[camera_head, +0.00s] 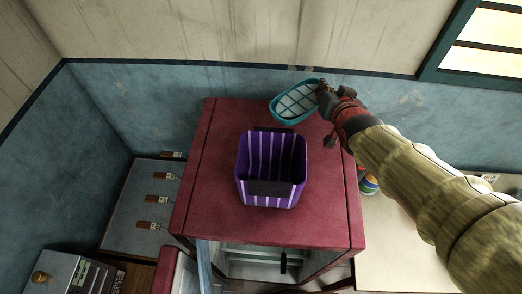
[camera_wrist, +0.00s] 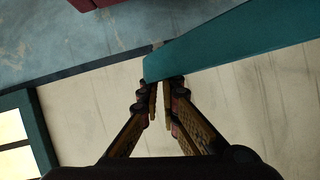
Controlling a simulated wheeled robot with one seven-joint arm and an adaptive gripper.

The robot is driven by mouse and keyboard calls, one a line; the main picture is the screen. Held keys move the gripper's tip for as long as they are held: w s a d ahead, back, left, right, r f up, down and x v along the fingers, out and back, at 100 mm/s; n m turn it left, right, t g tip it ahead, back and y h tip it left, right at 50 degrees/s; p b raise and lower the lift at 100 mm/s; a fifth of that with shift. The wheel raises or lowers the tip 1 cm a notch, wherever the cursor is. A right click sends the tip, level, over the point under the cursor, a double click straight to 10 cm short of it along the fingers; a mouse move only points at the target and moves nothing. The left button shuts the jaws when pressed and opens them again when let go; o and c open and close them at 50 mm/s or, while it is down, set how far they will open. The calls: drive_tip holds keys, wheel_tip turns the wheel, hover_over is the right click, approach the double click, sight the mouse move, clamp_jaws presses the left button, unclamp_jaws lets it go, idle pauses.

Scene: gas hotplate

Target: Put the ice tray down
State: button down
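The ice tray (camera_head: 296,102) is a teal oval tray with a pale grid inside, seen at the back edge of the red cabinet top (camera_head: 222,215). My gripper (camera_head: 322,91) is at the tray's right end, with its fingers closed on the rim. In the wrist view the tray's teal side (camera_wrist: 235,48) reaches the fingertips (camera_wrist: 160,84) and runs off to the upper right. The tray looks tilted and held above the top; its exact height cannot be told.
A purple and white striped basket (camera_head: 270,170) with dark handles stands in the middle of the red top. The red top is bare to its left and right. The blue wall (camera_head: 190,90) is close behind. A colourful can (camera_head: 369,184) stands right of the cabinet, partly hidden.

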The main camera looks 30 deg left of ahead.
drive_tip(key=shift+w+a+f, duration=0.25)
drive_tip(key=shift+a+f, duration=0.45)
drive_tip(key=shift+a, duration=0.1)
drive_tip(key=b, duration=0.2)
hover_over(310, 133)
wheel_tip(310, 133, down, 5)
wheel_tip(310, 133, down, 10)
drive_tip(key=shift+w+f+p, duration=0.1)
drive_tip(key=shift+f+p, duration=0.15)
drive_tip(key=shift+p, duration=0.4)
drive_tip(key=shift+d, duration=0.1)
drive_tip(key=c, duration=2.5)
unclamp_jaws()
drive_tip(key=shift+f, duration=0.15)
drive_tip(key=o, duration=0.5)
drive_tip(key=shift+c, duration=0.2)
drive_tip(key=shift+r, duration=0.2)
drive_tip(key=v, duration=1.2)
drive_tip(key=shift+d+b, duration=0.1)
drive_tip(key=shift+b, duration=0.25)
